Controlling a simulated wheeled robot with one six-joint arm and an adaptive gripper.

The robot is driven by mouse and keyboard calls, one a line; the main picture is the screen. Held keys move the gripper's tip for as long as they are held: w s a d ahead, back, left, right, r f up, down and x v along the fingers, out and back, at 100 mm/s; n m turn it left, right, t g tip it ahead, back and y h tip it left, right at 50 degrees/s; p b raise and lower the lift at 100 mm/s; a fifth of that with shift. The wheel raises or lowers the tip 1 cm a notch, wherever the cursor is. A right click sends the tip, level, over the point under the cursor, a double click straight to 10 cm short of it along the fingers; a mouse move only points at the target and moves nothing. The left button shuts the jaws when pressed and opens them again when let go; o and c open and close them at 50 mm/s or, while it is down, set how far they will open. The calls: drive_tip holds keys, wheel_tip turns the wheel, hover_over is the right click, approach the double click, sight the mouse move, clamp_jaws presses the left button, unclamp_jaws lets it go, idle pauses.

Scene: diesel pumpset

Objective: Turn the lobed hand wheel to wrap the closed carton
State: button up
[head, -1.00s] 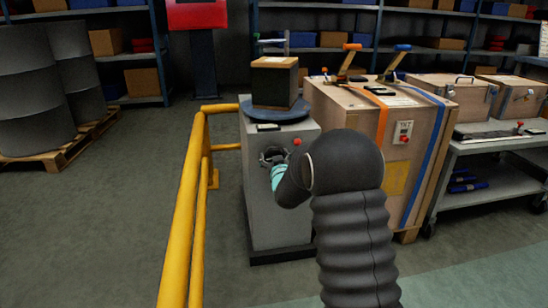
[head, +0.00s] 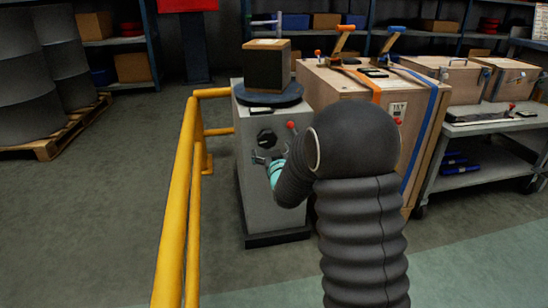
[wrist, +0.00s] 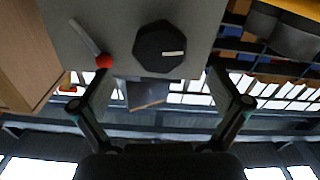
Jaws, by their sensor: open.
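The lobed hand wheel (head: 266,137) is a dark knob on the front of a grey cabinet (head: 262,195). In the wrist view the wheel (wrist: 158,47) shows a pale stripe to the right of its middle. The carton (head: 267,66), dark-sided with a tan top, stands on a dark round turntable (head: 274,97) on the cabinet. My gripper (head: 264,157) is just below the wheel in the head view. In the wrist view my gripper (wrist: 158,76) has its fingers spread wide, with nothing between them and the wheel beyond the tips.
A lever with a red ball (wrist: 103,60) sits beside the wheel; the ball (head: 291,125) also shows in the head view. A yellow rail (head: 180,200) stands left of the cabinet. A strapped wooden crate (head: 340,90) stands close on the right.

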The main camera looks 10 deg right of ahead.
drive_tip(key=s, duration=0.5)
idle(0.9)
